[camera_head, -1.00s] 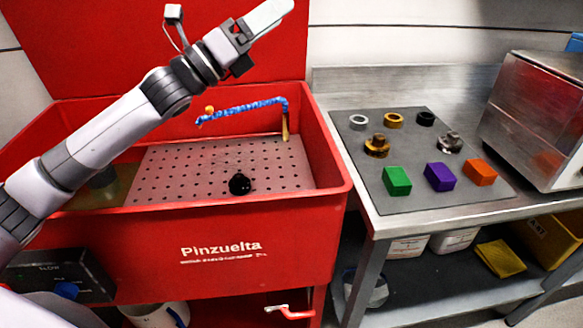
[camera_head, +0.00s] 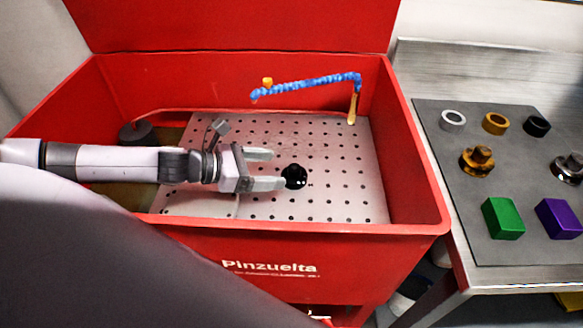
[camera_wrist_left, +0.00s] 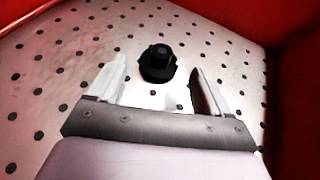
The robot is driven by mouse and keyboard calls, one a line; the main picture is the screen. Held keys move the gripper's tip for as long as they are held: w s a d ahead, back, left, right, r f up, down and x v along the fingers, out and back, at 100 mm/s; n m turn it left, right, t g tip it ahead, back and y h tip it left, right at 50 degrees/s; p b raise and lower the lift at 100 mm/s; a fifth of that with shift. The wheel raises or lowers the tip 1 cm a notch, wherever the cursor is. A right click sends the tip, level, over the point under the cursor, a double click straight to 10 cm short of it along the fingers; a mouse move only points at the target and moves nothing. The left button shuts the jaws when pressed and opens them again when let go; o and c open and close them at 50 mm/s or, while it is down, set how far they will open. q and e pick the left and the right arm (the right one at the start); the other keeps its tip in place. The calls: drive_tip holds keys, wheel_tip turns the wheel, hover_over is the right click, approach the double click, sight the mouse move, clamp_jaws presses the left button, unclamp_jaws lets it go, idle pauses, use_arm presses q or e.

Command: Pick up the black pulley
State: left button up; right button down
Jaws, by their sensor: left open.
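The black pulley (camera_head: 294,177) sits on the perforated grey plate (camera_head: 345,190) inside the red basin. My left gripper (camera_head: 272,169) is open and low over the plate, just left of the pulley, with its fingers pointing at it. In the left wrist view the pulley (camera_wrist_left: 158,63) stands upright just beyond and between the two fingertips of my left gripper (camera_wrist_left: 160,72). Nothing is between the fingers' inner faces and they do not appear to touch the pulley. My right gripper is not in view.
The red basin (camera_head: 420,190) has raised walls around the plate. A blue hose (camera_head: 305,84) with a nozzle (camera_head: 353,107) hangs over the back. To the right, a dark mat (camera_head: 450,165) holds rings, other pulleys and coloured blocks. The plate right of the pulley is clear.

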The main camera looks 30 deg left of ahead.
sight(291, 169)
use_arm(q)
drive_tip(key=shift+x, duration=1.1)
drive_tip(key=shift+p+x, duration=0.35)
drive_tip(key=shift+x, duration=1.9)
drive_tip(key=shift+d+r, duration=0.15)
drive_tip(key=shift+r, duration=0.05)
clamp_jaws()
